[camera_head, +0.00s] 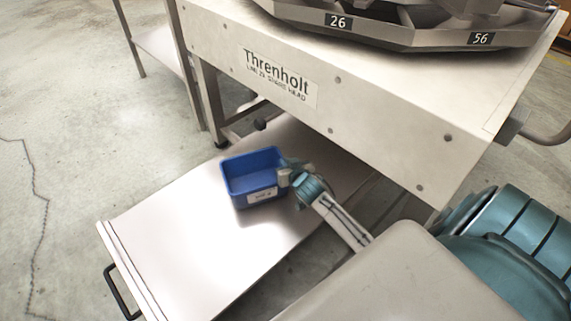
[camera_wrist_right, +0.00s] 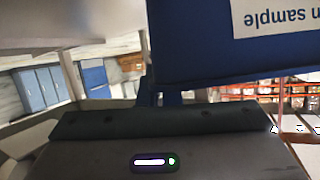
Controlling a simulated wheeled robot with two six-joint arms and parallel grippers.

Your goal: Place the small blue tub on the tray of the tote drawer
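The small blue tub (camera_head: 253,177), open-topped with a white label on its front, is upright over the flat metal tray (camera_head: 190,249) of the pulled-out tote drawer. I cannot tell whether its base touches the tray. My right gripper (camera_head: 285,175) is at the tub's right side and looks shut on its wall. In the right wrist view the tub (camera_wrist_right: 200,55) fills the upper right, its label upside down, and hides most of the fingers. The tub's inside looks empty. My left gripper is not in view.
The drawer's black handle (camera_head: 118,291) is at its front edge. The cream Threnholt weigher housing (camera_head: 370,110) overhangs the back of the tray. A metal side table (camera_head: 160,45) stands at the upper left. The tray's front left part is bare.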

